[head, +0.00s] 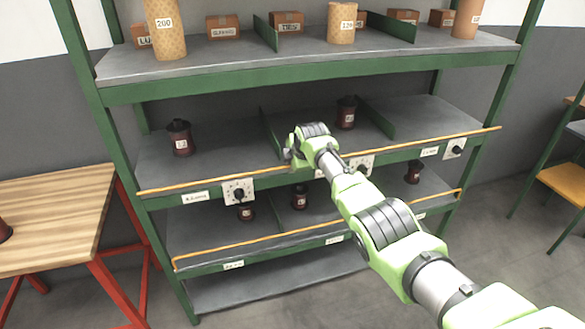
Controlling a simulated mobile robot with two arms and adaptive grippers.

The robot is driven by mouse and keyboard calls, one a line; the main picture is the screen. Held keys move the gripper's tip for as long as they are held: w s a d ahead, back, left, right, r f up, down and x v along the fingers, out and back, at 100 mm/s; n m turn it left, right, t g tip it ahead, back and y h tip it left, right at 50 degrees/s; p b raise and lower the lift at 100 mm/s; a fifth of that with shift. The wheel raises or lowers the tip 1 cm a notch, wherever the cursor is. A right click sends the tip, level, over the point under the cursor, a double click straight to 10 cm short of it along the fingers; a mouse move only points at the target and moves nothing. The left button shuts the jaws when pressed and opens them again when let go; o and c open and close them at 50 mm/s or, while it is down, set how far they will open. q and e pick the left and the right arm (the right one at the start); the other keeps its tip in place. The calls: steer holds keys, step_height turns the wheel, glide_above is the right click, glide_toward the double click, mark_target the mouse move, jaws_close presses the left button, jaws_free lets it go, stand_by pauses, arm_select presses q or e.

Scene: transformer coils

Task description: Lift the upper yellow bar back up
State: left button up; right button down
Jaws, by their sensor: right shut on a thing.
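The upper yellow bar (210,181) runs along the front of the middle shelf, close to the shelf's front edge, and its right end reaches past the right post. My right arm comes in from the right, and my right gripper (292,158) is at the middle of this bar, shut on it. The wrist partly hides the fingers and the bar there. A lower yellow bar (240,249) runs along the front of the shelf below. My left gripper is not in view.
Dark red coils stand on the shelves, one (180,138) at the left of the middle shelf and one (346,112) behind my wrist. Boxes and cylinders fill the top shelf (200,62). A wooden table (60,210) stands at left. Floor shows at right.

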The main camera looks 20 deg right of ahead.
steer(key=shift+w+a+r, duration=0.1)
steer(key=shift+r, duration=0.15)
steer(key=c, duration=2.2)
jaws_free()
steer(key=shift+f, duration=0.1)
steer(key=v, duration=1.1)
steer(key=shift+s+r, duration=0.3)
